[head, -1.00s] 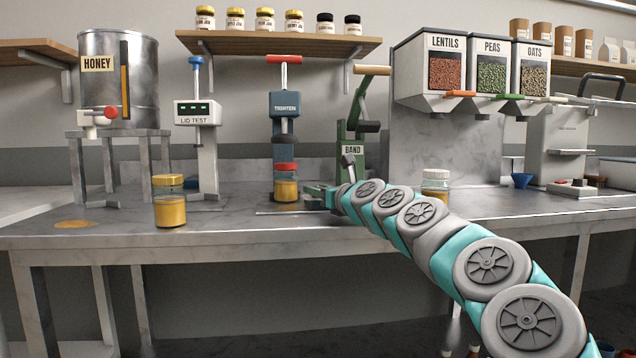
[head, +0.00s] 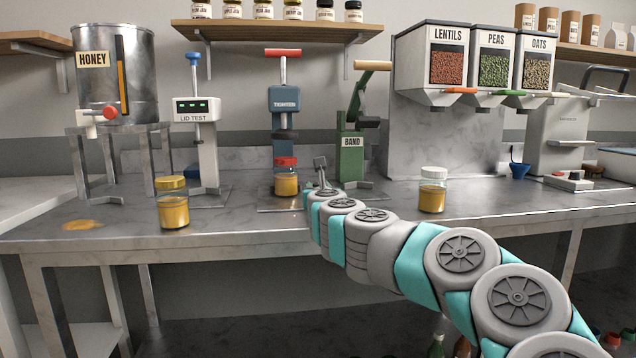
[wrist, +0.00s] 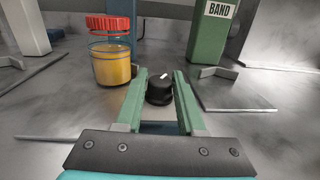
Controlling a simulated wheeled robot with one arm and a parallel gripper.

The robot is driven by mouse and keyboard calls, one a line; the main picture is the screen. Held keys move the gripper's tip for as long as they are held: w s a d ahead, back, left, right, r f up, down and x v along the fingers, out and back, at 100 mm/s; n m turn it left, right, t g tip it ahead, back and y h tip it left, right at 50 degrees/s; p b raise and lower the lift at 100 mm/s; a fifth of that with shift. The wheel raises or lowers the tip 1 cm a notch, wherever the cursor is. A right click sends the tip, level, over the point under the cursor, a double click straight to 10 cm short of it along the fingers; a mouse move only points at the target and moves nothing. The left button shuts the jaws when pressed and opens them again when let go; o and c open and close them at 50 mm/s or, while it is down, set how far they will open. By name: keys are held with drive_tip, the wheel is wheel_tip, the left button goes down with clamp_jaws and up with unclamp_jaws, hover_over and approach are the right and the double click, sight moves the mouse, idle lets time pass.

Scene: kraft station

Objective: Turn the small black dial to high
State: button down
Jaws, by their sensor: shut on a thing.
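The small black dial (wrist: 159,88) sits low on the counter in the wrist view, with a short white mark on top that points up and slightly right. My gripper (wrist: 159,84) has its two green fingers on either side of the dial and is shut on it. No lettering for the dial's settings can be read. In the head view my gripper (head: 318,178) is at the counter just right of the red-lidded jar, and the dial cannot be made out there.
The red-lidded jar (wrist: 110,55) stands close to the left finger, under the blue TIGHTEN press (head: 284,102). The green BAND press (head: 351,158) is close on the right. Other jars stand left (head: 173,208) and right (head: 432,194) on the counter.

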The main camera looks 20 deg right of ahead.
drive_tip(key=shift+a+m+g+h+b, duration=0.1)
drive_tip(key=shift+m+g+h+b, duration=0.2)
drive_tip(key=shift+m+g+h, duration=0.85)
drive_tip(key=shift+a+m+g+h+b, duration=0.1)
drive_tip(key=shift+m+g+h+b, duration=0.25)
drive_tip(key=shift+m+h, duration=0.85)
drive_tip(key=shift+d+g+h, duration=0.15)
drive_tip(key=shift+g+h, duration=0.45)
drive_tip(key=shift+h, duration=0.35)
drive_tip(key=shift+r+m+g, duration=0.1)
drive_tip(key=shift+m+g, duration=0.2)
drive_tip(key=shift+m, duration=0.05)
drive_tip(key=c, duration=0.5)
unclamp_jaws()
drive_tip(key=shift+d, duration=0.1)
